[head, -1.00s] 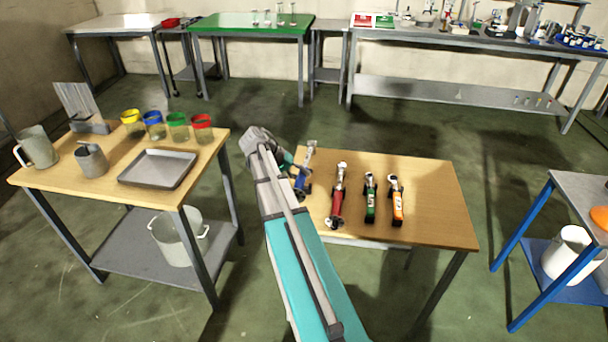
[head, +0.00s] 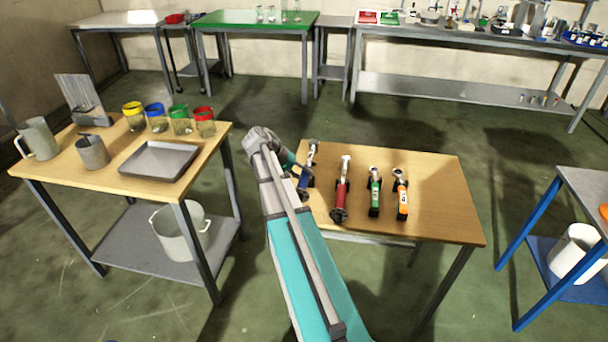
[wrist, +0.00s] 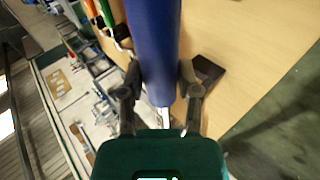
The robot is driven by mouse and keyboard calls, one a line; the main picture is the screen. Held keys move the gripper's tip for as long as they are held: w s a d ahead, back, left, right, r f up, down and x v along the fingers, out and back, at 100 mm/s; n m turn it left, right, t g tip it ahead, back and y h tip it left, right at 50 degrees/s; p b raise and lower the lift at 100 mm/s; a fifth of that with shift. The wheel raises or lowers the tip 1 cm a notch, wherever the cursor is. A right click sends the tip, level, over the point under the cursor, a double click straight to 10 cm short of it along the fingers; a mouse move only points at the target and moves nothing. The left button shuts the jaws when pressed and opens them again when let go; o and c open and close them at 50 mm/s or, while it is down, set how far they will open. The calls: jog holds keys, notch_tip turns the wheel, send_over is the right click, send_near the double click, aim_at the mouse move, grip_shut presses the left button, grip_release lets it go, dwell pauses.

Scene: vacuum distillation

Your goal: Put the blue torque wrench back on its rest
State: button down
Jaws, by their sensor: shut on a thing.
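The blue torque wrench (head: 303,181) is at the left end of the small wooden table (head: 440,190), with its metal head toward the back. My gripper (wrist: 160,82) is shut on its blue handle (wrist: 153,40), with one finger on each side in the wrist view. In the head view my arm hides part of the handle and the fingers. A dark rest block (wrist: 208,70) shows on the table beside the handle in the wrist view. I cannot tell whether the wrench touches its rest.
Red (head: 342,190), green (head: 375,195) and orange (head: 401,197) wrenches lie on dark rests to the right. The table's right part is clear. A wooden table (head: 110,190) with jars, mugs and a tray stands left; a blue-legged table (head: 585,185) stands right.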

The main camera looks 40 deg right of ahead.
jog(key=shift+f+b, duration=1.25)
jog(key=shift+f, duration=0.2)
jog(key=shift+f+b, duration=1.55)
jog(key=shift+b, duration=0.05)
dwell(0.9)
jog(key=shift+c, duration=1.2)
grip_release()
jog(key=shift+a, duration=0.1)
jog(key=shift+r, duration=0.1)
notch_tip(320, 180, up, 9)
jog(key=p, duration=0.9)
jog(key=s+a+n+t+y+p, duration=0.2)
jog(key=a+n, duration=0.1)
jog(key=a, duration=0.8)
jog(key=s+a+r+n+t+y+p, duration=0.1)
jog(key=a+n+t+y+p, duration=0.1)
jog(key=a, duration=1)
jog(key=s+a+r+n+t+y+p, duration=0.1)
jog(key=s+a+n+t+y+p, duration=0.1)
jog(key=a, duration=0.9)
jog(key=shift+s+a+n+y+p, duration=0.35)
jog(key=shift+n+y+p, duration=0.35)
jog(key=shift+n+p, duration=0.5)
